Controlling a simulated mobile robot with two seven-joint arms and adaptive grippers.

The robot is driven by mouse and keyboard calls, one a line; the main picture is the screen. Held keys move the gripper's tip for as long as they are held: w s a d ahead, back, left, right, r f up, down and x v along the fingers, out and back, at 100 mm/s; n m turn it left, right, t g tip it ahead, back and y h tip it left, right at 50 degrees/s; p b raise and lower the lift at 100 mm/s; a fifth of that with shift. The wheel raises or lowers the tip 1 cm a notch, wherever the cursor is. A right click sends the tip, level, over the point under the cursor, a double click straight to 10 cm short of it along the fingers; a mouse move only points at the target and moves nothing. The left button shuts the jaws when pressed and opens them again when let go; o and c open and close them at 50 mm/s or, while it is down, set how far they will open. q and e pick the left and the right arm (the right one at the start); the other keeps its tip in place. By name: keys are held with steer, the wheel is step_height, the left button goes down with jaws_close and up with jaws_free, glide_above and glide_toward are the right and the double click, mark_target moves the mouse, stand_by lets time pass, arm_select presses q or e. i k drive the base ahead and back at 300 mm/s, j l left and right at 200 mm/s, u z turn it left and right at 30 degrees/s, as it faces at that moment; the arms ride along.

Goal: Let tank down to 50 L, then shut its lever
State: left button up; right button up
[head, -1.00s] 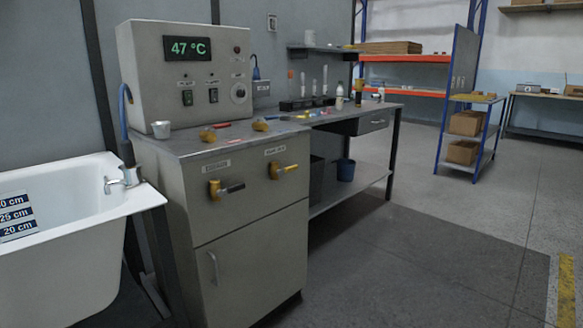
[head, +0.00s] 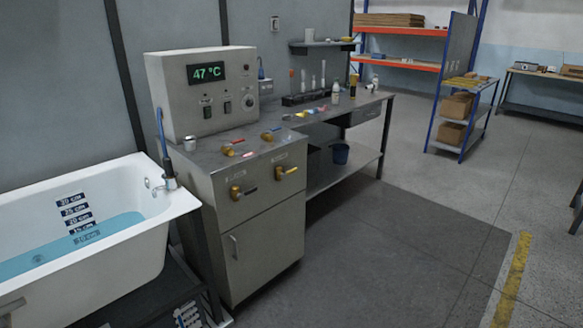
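A white bathtub (head: 150,240) stands at the left with blue water (head: 70,245) in it. Depth labels in cm (head: 78,215) run down its inner wall; the water reaches the lower ones. No litre scale is readable. A grey cabinet (head: 265,225) stands beside the tub. Its front has two brass valves under small labels I cannot read: the left lever (head: 243,191) has a dark handle, the right lever (head: 287,173) a yellow handle. Both handles point roughly right. Neither gripper is in view.
A control box (head: 200,100) on the cabinet reads 47 °C. A metal cup (head: 190,143) stands near it. A workbench (head: 330,115) with bottles adjoins at the right. Open floor (head: 390,240) lies in front, with a yellow stripe (head: 513,270).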

mark_target(282, 175)
steer(key=i+l, duration=0.1)
steer(key=i, duration=0.3)
steer(key=i+l+u, duration=0.1)
steer(key=i, duration=0.3)
steer(key=i+l, duration=0.15)
steer(key=i, duration=0.25)
steer(key=j+u, duration=0.05)
